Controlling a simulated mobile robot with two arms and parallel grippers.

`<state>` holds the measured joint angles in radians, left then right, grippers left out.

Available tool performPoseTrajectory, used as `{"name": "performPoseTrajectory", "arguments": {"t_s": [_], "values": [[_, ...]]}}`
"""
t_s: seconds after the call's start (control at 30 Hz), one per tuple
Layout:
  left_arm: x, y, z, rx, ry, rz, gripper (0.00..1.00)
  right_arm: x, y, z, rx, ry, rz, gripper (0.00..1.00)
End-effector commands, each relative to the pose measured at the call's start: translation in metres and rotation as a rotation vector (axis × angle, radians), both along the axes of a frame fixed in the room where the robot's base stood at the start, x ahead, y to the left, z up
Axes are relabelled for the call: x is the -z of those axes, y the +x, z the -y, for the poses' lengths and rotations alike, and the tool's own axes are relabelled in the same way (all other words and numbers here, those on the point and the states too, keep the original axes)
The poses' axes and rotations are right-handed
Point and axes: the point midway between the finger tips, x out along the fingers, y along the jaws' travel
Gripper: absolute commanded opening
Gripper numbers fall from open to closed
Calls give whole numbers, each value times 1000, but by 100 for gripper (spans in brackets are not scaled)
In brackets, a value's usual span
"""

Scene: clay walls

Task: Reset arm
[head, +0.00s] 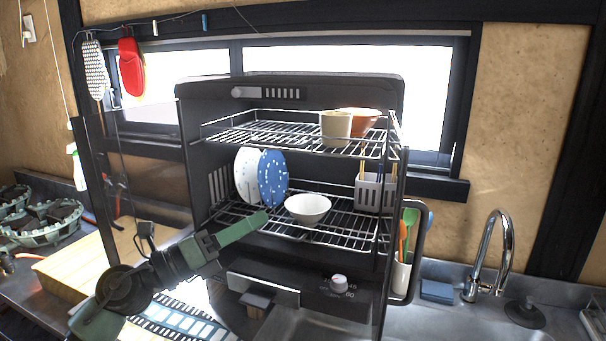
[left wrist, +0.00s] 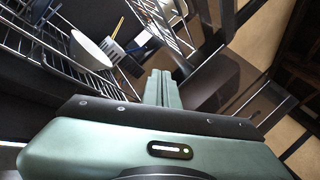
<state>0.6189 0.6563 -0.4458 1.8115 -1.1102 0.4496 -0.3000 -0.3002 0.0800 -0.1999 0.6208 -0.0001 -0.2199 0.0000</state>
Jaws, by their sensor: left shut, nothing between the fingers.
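My left arm comes in from the lower left of the head view. Its green gripper (head: 243,228) is shut and empty, in front of the lower rack of a black dish cabinet (head: 290,90). The fingertips point right, towards a white bowl (head: 308,208) on that rack, and look apart from it. In the left wrist view the closed fingers (left wrist: 162,88) point up the picture, with the white bowl (left wrist: 90,50) to their left. My right gripper shows in neither view.
The lower rack (head: 340,228) also holds a white plate (head: 246,175), a blue plate (head: 273,178) and a utensil holder (head: 376,192). A cup (head: 336,128) and an orange bowl (head: 360,120) stand on the upper rack. A faucet (head: 491,255) is at right, a wooden board (head: 75,268) at left.

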Motion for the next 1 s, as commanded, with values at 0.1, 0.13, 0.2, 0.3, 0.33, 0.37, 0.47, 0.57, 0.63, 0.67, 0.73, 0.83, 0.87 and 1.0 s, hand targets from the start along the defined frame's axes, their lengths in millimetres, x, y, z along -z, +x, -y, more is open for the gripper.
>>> {"name": "performPoseTrajectory", "arguments": {"t_s": [0.1,0.13,0.2,0.3,0.33,0.37,0.47,0.57,0.63,0.67,0.73,0.83,0.87,1.0], "values": [[7,-5,-15,-88,-385,-180,0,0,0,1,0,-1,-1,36],[12,-6,-22,-118,-476,-232,0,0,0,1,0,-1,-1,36],[32,-6,-44,-202,-684,-364,0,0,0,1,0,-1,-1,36],[79,-11,-79,-347,-960,-574,0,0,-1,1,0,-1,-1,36],[97,-15,-89,-396,-1037,-643,0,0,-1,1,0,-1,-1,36],[117,-20,-99,-449,-1112,-713,0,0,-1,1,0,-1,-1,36],[185,-47,-123,-629,-1321,-936,0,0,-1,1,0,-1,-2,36],[249,-88,-135,-810,-1477,-1144,0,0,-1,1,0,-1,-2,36],[289,-122,-138,-938,-1563,-1281,0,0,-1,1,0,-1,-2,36],[303,-137,-138,-989,-1592,-1337,0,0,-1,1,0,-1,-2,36],[331,-170,-137,-1102,-1644,-1449,0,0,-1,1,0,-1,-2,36],[359,-213,-131,-1234,-1689,-1581,0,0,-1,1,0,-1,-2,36],[365,-225,-130,-1270,-1699,-1615,0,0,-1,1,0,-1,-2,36],[387,-276,-121,-1423,-1724,-1756,0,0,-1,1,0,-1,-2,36]]}}
